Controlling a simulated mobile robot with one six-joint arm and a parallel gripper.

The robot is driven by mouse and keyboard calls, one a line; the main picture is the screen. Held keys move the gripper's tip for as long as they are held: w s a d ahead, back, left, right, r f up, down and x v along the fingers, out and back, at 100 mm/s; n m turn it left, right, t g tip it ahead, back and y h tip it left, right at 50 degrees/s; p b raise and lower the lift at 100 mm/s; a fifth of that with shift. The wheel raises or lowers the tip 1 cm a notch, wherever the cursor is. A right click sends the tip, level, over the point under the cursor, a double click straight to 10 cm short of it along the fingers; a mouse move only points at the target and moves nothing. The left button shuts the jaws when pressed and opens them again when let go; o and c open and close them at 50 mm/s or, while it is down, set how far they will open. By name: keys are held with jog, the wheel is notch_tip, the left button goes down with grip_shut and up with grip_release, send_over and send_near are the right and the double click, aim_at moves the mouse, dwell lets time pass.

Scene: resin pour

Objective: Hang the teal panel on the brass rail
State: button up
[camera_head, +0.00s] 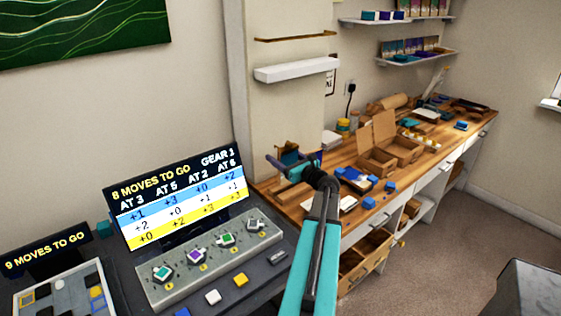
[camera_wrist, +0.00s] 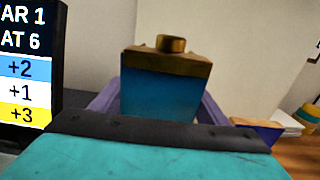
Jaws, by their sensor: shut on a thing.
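My gripper (camera_head: 291,162) is shut on a small teal panel (camera_wrist: 163,92), with purple fingers on both sides of it in the wrist view. The panel has a brass-coloured top edge and a short brass ring or hook standing up from it. It is held upright, in front of a pale wall. In the head view the held panel (camera_head: 289,153) is small and dark, above the wooden bench. The thin brass rail (camera_head: 305,37) is on the wall pillar, well above and apart from my gripper.
A white wall ledge (camera_head: 297,69) juts out just below the rail. A wooden bench (camera_head: 345,147) carries open cardboard boxes (camera_head: 378,140) and blue pieces. A control console (camera_head: 205,255) and a screen (camera_head: 180,200) stand to the left. The wall between ledge and bench is clear.

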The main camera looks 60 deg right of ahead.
jog(key=shift+w+d, duration=0.1)
dwell(0.3)
jog(key=f, duration=0.1)
jog(key=f+p, duration=0.1)
jog(key=w+f, duration=0.1)
jog(key=shift+d+f+p, duration=0.35)
jog(key=shift+f+b, duration=0.6)
jog(key=shift+b, duration=0.4)
dwell(0.4)
jog(key=o, duration=1.5)
jog(key=shift+r+p, duration=0.25)
jog(key=shift+p, duration=0.15)
